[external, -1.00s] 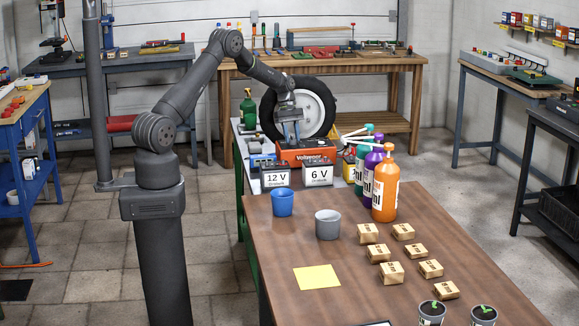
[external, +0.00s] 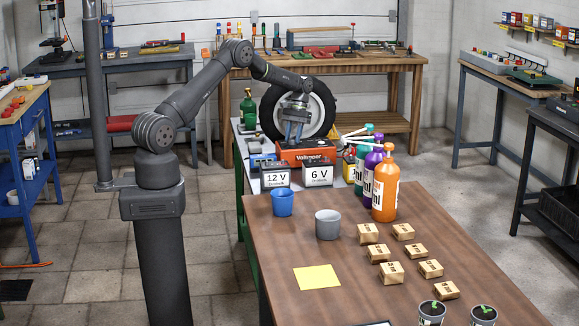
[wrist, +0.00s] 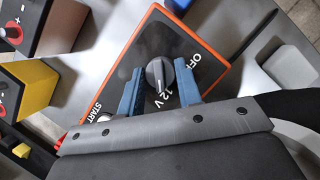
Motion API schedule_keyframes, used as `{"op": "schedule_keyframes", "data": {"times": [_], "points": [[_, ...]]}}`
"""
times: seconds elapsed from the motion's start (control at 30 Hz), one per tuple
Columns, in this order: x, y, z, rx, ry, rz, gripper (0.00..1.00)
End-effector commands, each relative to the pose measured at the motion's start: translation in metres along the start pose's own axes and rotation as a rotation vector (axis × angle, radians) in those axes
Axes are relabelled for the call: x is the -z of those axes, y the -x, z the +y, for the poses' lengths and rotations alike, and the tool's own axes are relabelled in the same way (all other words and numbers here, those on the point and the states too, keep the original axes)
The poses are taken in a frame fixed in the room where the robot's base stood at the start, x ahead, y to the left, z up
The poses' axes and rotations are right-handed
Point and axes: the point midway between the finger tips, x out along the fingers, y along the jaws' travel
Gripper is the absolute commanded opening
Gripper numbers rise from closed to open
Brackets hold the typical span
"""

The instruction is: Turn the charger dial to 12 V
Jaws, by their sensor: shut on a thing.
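The charger (external: 303,154) is a red-orange box with a dark top, standing on the far bench beside the tyre. Its dark round dial (wrist: 159,74) shows in the wrist view, with a pale pointer mark on the side towards the "12 V" label (wrist: 170,98). The "OFF" label (wrist: 196,61) is at the upper right and "START" (wrist: 94,113) at the lower left. My gripper (wrist: 159,86) has its blue fingers on either side of the dial, shut on it. In the external view my gripper (external: 294,136) points down onto the charger top; the dial is hidden there.
The 12 V battery (external: 276,178) and 6 V battery (external: 318,174) stand in front of the charger. Bottles (external: 385,185) stand to the right and the tyre (external: 318,104) is close behind. A blue cup (external: 284,203) and grey cup (external: 328,225) stand on the brown table.

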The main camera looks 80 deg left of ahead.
Motion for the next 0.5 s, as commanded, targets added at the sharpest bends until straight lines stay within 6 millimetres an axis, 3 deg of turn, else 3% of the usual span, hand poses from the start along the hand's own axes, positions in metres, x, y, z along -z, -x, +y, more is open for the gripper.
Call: {"op": "schedule_keyframes", "data": {"times": [0.5], "points": [[0.0004,-0.0006,0.0004,0.063,-0.151,0.001,0.09]]}}
